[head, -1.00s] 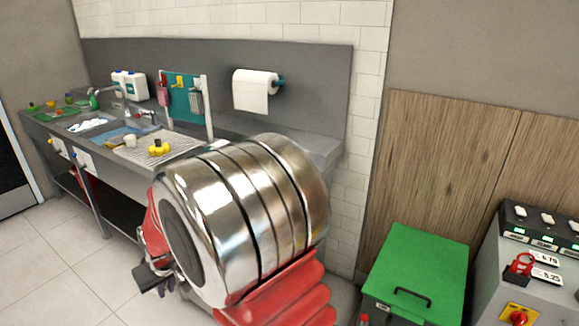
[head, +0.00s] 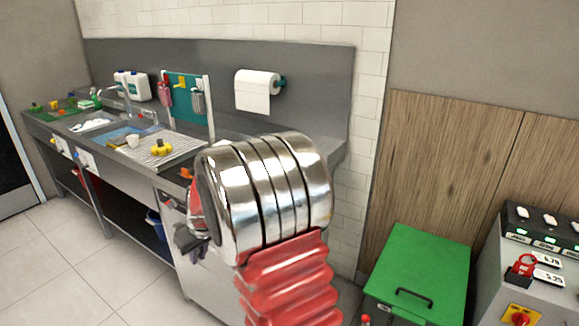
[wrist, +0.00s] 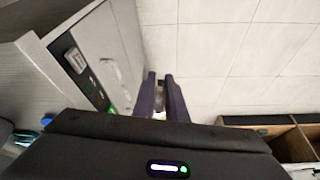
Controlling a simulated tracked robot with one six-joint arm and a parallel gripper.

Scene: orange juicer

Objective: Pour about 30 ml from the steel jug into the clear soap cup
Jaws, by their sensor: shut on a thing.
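My gripper (head: 188,240) shows in the head view as dark fingers at the left of my arm, in front of the counter's front panel. In the wrist view my gripper (wrist: 164,98) points down over the floor, its two dark fingers close together. A small greyish thing shows between them, too small and dim to name. I cannot make out the steel jug or the clear soap cup for certain. A small white cup (head: 132,141) stands by the drainboard, and I cannot tell whether it is the soap cup. My arm hides part of the counter's right end.
A steel sink counter (head: 125,170) runs along the left wall, with a yellow thing (head: 162,148) on its ribbed drainboard. A blue bucket (head: 155,224) is below. A green-lidded box (head: 418,270) and a grey control box (head: 530,270) stand at right. Floor at left is clear.

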